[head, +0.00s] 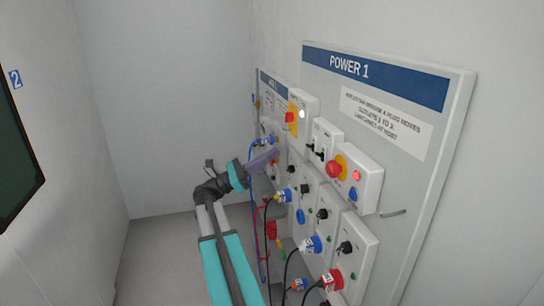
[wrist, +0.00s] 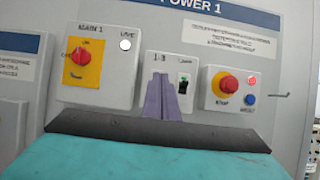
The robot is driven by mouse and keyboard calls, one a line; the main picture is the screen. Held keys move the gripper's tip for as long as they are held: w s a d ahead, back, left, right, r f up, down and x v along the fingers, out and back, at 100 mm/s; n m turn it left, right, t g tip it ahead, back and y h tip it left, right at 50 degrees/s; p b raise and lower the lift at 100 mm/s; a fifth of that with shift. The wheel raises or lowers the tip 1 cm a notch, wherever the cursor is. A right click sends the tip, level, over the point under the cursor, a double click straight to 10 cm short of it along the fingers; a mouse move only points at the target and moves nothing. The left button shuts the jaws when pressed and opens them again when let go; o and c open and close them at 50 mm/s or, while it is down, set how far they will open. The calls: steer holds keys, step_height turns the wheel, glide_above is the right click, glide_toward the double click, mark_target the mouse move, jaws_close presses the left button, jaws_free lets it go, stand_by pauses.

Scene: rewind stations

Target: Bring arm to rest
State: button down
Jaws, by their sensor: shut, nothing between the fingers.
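My gripper (head: 268,158) is in front of the left part of the POWER 1 panel (head: 450,120) in the head view, at the end of my raised arm. Its purple fingers are together and hold nothing. In the wrist view the closed fingers (wrist: 162,98) point at the panel, overlapping the lower part of the small 1-3 box (wrist: 160,68). I cannot tell the exact gap between fingertips and panel.
The MAIN 1 box (wrist: 93,83) has a red switch on yellow and a white lamp. A box with a red STOP button (head: 334,170) is at right. Several plugs with cables, including a red one (head: 332,279), fill the lower panel. Open floor (head: 160,250) lies left of my arm.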

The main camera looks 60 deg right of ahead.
steer(key=shift+w, duration=0.1)
